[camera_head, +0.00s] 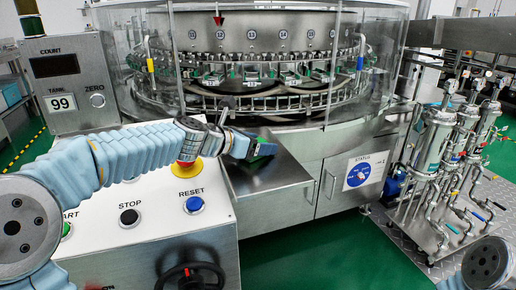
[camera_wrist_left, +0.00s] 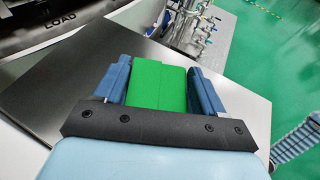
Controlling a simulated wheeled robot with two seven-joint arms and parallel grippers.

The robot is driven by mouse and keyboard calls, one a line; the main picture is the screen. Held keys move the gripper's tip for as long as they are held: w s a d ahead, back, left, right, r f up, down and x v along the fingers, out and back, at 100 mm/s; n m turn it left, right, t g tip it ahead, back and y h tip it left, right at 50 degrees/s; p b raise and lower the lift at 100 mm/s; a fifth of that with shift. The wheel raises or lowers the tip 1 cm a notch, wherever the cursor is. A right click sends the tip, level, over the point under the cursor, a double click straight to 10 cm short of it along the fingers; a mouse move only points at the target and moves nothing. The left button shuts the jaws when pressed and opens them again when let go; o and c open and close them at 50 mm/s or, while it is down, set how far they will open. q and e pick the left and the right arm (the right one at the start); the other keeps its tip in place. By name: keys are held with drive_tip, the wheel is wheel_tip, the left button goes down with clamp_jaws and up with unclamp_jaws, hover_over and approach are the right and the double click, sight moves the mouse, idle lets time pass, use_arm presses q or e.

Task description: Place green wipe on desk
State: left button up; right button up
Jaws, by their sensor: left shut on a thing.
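My left gripper (camera_head: 258,147) reaches in from the left in the head view, over the grey metal desk (camera_head: 288,178) in front of the rotary washer. It is shut on the green wipe (camera_head: 266,150). In the left wrist view the wipe (camera_wrist_left: 157,85) is a flat bright green block between the two blue fingers, with the dark bare desk top (camera_wrist_left: 55,85) beyond and to the left. I cannot tell whether the wipe touches the desk. My right gripper is not in view; only a joint of my right arm shows at the lower right of the head view.
A control panel with a blue RESET button (camera_head: 194,204), a black STOP button (camera_head: 129,216) and a red-and-yellow emergency stop (camera_head: 186,169) lies left of the desk. The glass-sided washer (camera_head: 255,75) stands behind. Steel filter housings (camera_head: 436,140) stand at the right.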

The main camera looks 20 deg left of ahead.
use_arm(q)
drive_tip(key=shift+f, duration=0.1)
drive_tip(key=o, duration=1)
drive_tip(key=shift+r, duration=0.3)
drive_tip(key=p+v, duration=0.1)
drive_tip(key=v, duration=1.1)
drive_tip(key=shift+f+p, duration=0.2)
drive_tip(key=shift+p, duration=0.1)
